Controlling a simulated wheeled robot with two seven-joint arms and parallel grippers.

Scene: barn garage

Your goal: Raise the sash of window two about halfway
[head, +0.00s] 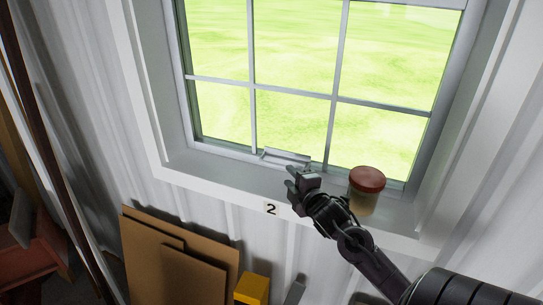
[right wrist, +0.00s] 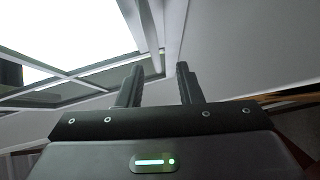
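Window two's sash (head: 293,94) is a grey frame with several panes, its bottom rail down close to the sill (head: 237,176). A small lift handle (head: 286,157) sits on the bottom rail near the middle. The label "2" (head: 271,208) is on the wall trim below. My right gripper (head: 292,178) is at the sill, just below and right of the handle; in the head view I cannot tell whether it touches it. In the right wrist view its two fingers (right wrist: 160,85) stand apart with nothing visible between them. My left gripper is in neither view.
A jar with a red lid (head: 367,180) stands on the sill right beside my right gripper and arm. Brown boards (head: 185,262) lean on the wall below, with a yellow object (head: 252,289) near them. The sill left of the handle is clear.

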